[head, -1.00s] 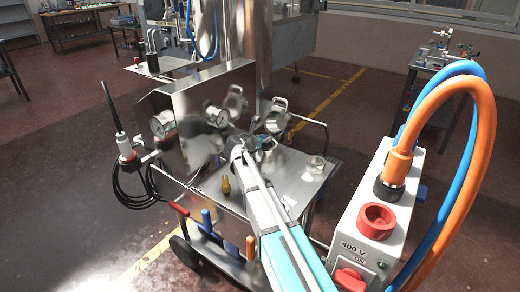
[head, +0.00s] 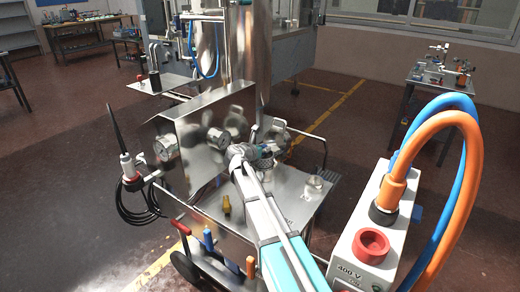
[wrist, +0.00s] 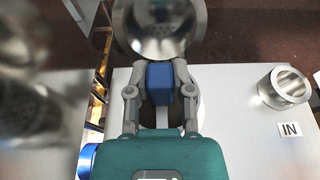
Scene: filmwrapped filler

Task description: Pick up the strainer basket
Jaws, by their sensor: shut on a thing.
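The strainer basket (wrist: 160,32) is a shiny round steel piece at the top of the wrist view, just beyond my fingertips. My gripper (wrist: 160,82) is shut on a blue block, which appears to be the basket's grip. The basket's top is cut off by the picture edge. In the head view my gripper (head: 262,154) is over the steel cart top (head: 285,200), right of the upright panel. The basket is too small and covered there to make out clearly.
A steel upright panel (head: 202,125) with gauges stands close left of my gripper. A grey 400 V box (head: 372,215) with orange and blue hoses stands right.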

